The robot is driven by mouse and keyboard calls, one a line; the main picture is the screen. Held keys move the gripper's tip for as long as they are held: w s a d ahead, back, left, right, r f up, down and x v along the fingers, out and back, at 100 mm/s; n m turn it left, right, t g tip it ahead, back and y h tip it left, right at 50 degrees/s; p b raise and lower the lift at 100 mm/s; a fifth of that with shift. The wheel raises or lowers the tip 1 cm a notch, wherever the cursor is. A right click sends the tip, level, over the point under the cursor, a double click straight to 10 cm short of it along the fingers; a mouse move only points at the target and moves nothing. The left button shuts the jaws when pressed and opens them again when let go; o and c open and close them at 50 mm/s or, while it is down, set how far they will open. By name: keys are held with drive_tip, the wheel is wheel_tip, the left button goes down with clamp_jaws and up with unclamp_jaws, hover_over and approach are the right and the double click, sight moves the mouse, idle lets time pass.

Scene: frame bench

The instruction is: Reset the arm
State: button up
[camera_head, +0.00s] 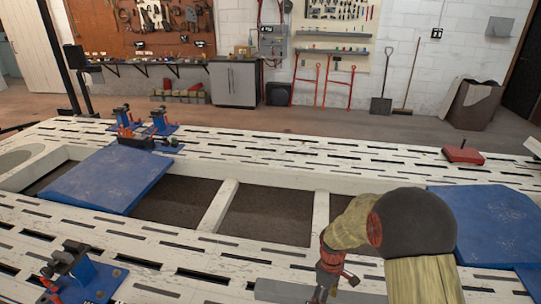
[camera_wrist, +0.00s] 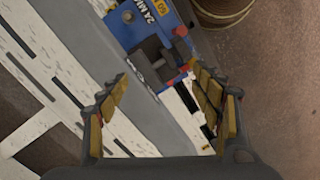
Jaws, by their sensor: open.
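My gripper (camera_wrist: 158,74) shows in the wrist view with its two yellow-padded fingers spread apart and nothing held between them. A blue clamp (camera_wrist: 155,18) with a grey block and red knobs lies beyond the fingertips; I cannot tell how far below them it is. In the head view, my arm (camera_head: 415,225) reaches in from the lower right over the near side of the bench. The fingers cannot be made out clearly there.
The slotted white frame bench (camera_head: 300,150) fills the foreground. Blue clamps stand at its far left (camera_head: 160,122) and near left (camera_head: 85,275). A blue ramp (camera_head: 110,178) lies on the left, another (camera_head: 495,222) on the right. A red tool (camera_head: 463,155) sits at the far right.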

drive_tip(key=s+r+m+t, duration=0.2)
drive_tip(key=s+r, duration=0.5)
drive_tip(key=r, duration=0.4)
drive_tip(key=s+r+m+t, duration=0.2)
drive_tip(key=s+r+m, duration=0.2)
drive_tip(key=s+r, duration=0.4)
drive_tip(key=s+r+m+t, duration=0.3)
drive_tip(key=s+r, duration=0.4)
drive_tip(key=r, duration=0.8)
drive_tip(key=shift+s+m, duration=0.2)
drive_tip(key=shift+m, duration=0.2)
